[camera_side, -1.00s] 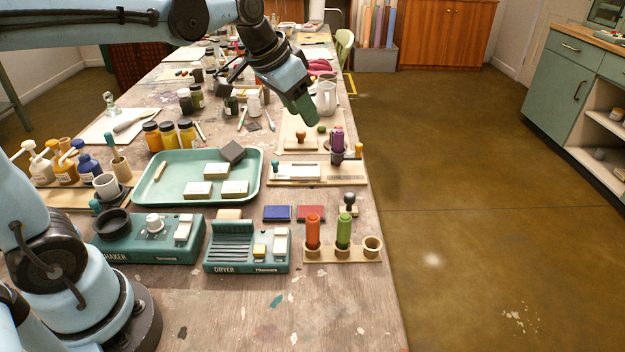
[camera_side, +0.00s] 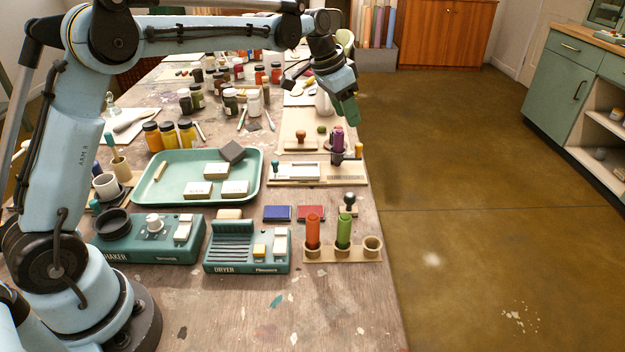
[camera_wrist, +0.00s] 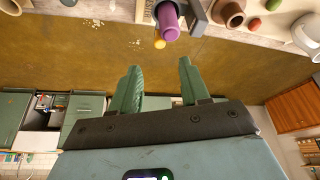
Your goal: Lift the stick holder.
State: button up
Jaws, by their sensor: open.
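A wooden stick holder (camera_side: 343,256) with a row of rings stands at the table's front right. A red stick (camera_side: 313,230) and a green stick (camera_side: 343,230) stand in it, and its right ring is empty. Farther back, a purple stick (camera_side: 338,137) stands in a dark holder (camera_side: 337,157); the stick shows at the top of the wrist view (camera_wrist: 168,20). I cannot tell which holder the task names. My gripper (camera_side: 347,116) is open and empty, above and beyond the purple stick in the side view. Its two green fingers (camera_wrist: 159,66) are apart in the wrist view, over the floor.
A stamp (camera_side: 348,203) stands behind the wooden holder. The green dryer (camera_side: 245,262) and a blue pad (camera_side: 277,213) are to its left. A teal tray (camera_side: 155,207) lies mid-table. Open floor (camera_side: 450,220) lies right of the table edge.

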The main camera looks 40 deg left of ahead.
aim_at(358, 144)
jog(key=x, duration=0.8)
jog(key=shift+w+f, duration=0.15)
jog(key=shift+f, duration=0.1)
jog(key=shift+c, duration=0.3)
